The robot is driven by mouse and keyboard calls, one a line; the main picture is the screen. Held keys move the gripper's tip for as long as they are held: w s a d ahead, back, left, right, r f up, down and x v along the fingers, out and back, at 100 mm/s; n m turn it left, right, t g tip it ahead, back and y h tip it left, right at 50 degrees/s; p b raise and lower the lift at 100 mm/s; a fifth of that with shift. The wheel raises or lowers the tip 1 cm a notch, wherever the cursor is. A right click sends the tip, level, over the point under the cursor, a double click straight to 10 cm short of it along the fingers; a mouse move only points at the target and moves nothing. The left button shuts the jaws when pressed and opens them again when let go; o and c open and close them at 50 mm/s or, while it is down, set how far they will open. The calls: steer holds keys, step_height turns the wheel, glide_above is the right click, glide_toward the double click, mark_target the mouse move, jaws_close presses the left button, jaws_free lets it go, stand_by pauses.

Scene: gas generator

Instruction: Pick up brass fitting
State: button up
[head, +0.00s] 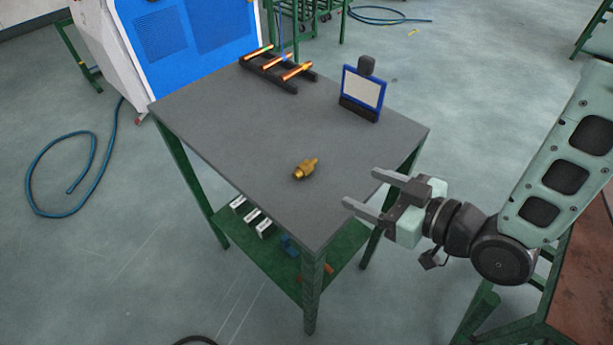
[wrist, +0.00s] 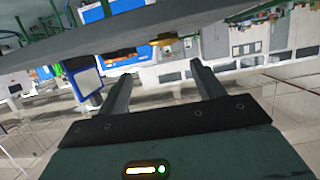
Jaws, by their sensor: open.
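The brass fitting (head: 306,169) lies on its side on the grey tabletop (head: 215,135), toward the table's near right part in the head view. My gripper (head: 360,188) is open and empty, to the right of the fitting and apart from it, by the table's right edge. In the wrist view my gripper's two fingers (wrist: 158,84) are spread with nothing between them. The fitting shows in the wrist view as a small golden shape (wrist: 163,40) at the tabletop's edge, beyond the fingers.
A blue-framed panel on a dark stand (head: 362,92) stands at the table's right back. Copper-coloured tubes (head: 297,71) lie on a black rack (head: 270,75) at the back corner. Small boxes (head: 251,214) sit on the lower shelf. The tabletop around the fitting is clear.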

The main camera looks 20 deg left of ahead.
steer(key=b, duration=0.3)
glide_toward(312, 165)
steer(key=x, duration=0.3)
steer(key=shift+a+f, duration=0.2)
steer(key=shift+a, duration=0.1)
steer(key=shift+p+x, duration=0.85)
steer(key=shift+x, duration=2.05)
steer(key=shift+w+r, duration=0.1)
steer(key=shift+r, duration=0.05)
steer(key=c, duration=1.1)
